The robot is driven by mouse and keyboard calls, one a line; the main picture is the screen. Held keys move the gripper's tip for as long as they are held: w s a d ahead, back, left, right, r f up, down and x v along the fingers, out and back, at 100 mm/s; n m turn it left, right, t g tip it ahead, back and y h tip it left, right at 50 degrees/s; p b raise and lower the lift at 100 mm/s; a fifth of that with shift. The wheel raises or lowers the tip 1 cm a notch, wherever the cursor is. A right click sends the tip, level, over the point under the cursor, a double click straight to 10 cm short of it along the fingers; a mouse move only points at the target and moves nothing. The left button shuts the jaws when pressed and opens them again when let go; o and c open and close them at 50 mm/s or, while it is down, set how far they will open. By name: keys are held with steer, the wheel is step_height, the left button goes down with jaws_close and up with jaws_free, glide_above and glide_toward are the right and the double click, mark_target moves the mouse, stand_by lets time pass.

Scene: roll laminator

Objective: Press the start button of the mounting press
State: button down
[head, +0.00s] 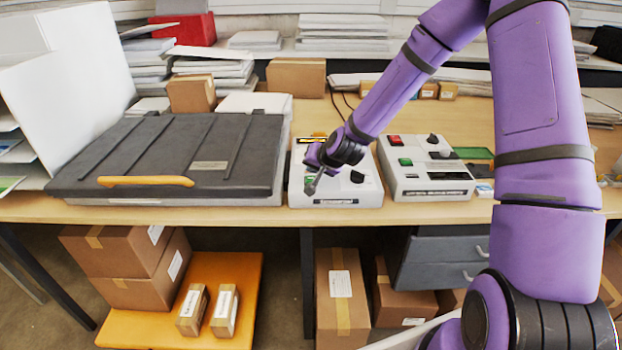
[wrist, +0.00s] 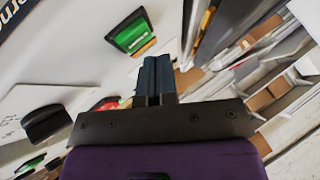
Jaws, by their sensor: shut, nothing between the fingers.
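The mounting press (head: 160,150) is a wide dark flat unit with an orange handle, on the left of the table. Beside it stands a light control box (head: 350,190) with a dark knob (head: 357,177) and a label too small to read. My gripper (head: 312,188) is shut and empty over the left part of this box. In the wrist view the shut fingers (wrist: 155,65) point at the box near a green button (wrist: 130,33), which shows just beyond and left of the tips. I cannot tell whether they touch the box. In the head view my gripper largely covers that button.
A second control box (head: 430,182) stands to the right, with a red button (head: 394,140), a green button (head: 405,162) and dark knobs. Paper stacks and a cardboard box (head: 296,76) stand behind. Several boxes lie below the table. A dark knob (wrist: 45,122) shows in the wrist view.

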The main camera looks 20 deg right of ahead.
mark_target(313, 178)
steer(key=shift+f, duration=0.1)
stand_by(0.7)
steer(key=shift+f, duration=0.3)
steer(key=shift+f, duration=0.45)
stand_by(1.0)
steer(key=shift+r, duration=0.85)
steer(key=shift+r, duration=2.5)
steer(key=shift+r, duration=0.1)
